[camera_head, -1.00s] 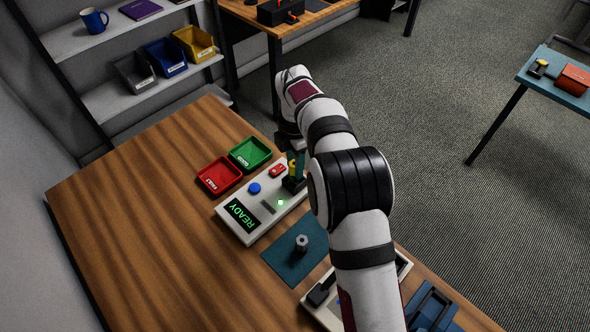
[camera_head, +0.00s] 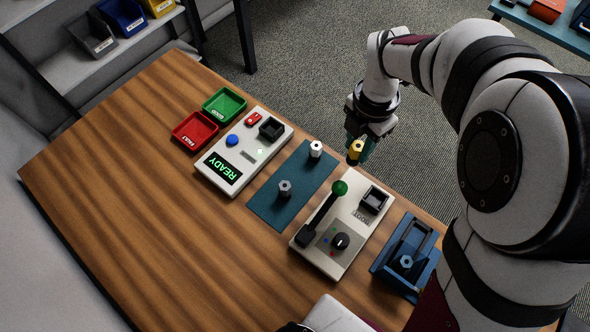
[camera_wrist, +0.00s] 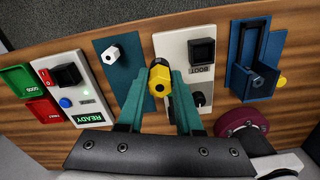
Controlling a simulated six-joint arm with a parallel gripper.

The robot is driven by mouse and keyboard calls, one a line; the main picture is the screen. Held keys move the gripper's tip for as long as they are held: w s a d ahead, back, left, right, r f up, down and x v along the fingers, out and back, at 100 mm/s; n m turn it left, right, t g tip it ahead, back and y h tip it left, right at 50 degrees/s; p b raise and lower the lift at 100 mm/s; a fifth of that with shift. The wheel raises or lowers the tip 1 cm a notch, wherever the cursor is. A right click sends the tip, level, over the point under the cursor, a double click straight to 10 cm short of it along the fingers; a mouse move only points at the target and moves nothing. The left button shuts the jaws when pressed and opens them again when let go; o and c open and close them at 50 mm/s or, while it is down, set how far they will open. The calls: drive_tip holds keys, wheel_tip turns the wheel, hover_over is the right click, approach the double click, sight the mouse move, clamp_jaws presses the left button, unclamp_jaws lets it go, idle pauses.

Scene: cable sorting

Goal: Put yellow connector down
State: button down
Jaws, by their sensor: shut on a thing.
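The yellow connector (camera_head: 356,150), with a black end, is held upright between the teal fingers of my gripper (camera_head: 358,143). It also shows in the wrist view (camera_wrist: 158,82), between the two fingertips. A white connector (camera_head: 316,149) and a grey connector (camera_head: 285,188) stand on the mat. The black socket (camera_head: 271,128) on the READY box (camera_head: 216,155) looks empty.
The BOOT box carries a green-knobbed lever (camera_head: 339,188), a black socket (camera_head: 374,199) and a dial (camera_head: 340,241). A blue fixture (camera_head: 392,276) stands to its right. Red (camera_head: 184,142) and green (camera_head: 213,115) trays sit at the left. The near left table is bare.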

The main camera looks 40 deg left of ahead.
drive_tip(key=shift+s+a+f, duration=0.35)
drive_tip(key=shift+s+f, duration=0.5)
hover_over(316, 152)
drive_tip(key=s, duration=0.5)
wheel_tip(316, 152, down, 5)
drive_tip(key=shift+w+a+f, duration=0.1)
drive_tip(key=shift+a+f, duration=0.05)
drive_tip(key=shift+f, duration=1.05)
drive_tip(key=shift+a+f, duration=0.15)
drive_tip(key=shift+f, duration=1)
drive_tip(key=shift+f, duration=0.1)
drive_tip(key=c, duration=0.6)
unclamp_jaws()
